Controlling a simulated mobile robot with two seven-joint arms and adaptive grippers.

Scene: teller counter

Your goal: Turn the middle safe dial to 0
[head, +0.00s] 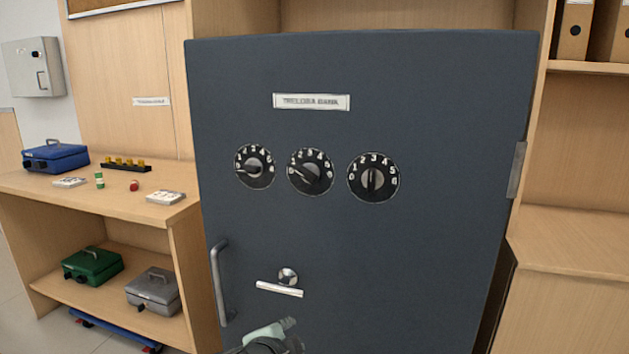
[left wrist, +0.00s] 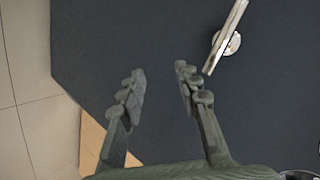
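The dark grey safe (head: 230,110) fills the middle of the head view, its door front facing me. Three black dials sit in a row. The middle dial (head: 310,171) has a grey knob whose pointer is turned to the upper left, near the 0 and 1 marks. The left dial (head: 254,166) points left, near its 0. The right dial (head: 373,177) points up, near 3. My left gripper (head: 270,335) shows partly at the bottom, well below the dials. In the left wrist view its two fingers (left wrist: 158,85) are apart and empty. My right gripper is not seen.
A lever handle (head: 280,289) with a round hub sits just above my left gripper. A vertical bar handle (head: 219,283) is at the door's left edge. A wooden counter (head: 110,196) with cash boxes stands left, a wooden cabinet (head: 575,240) right.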

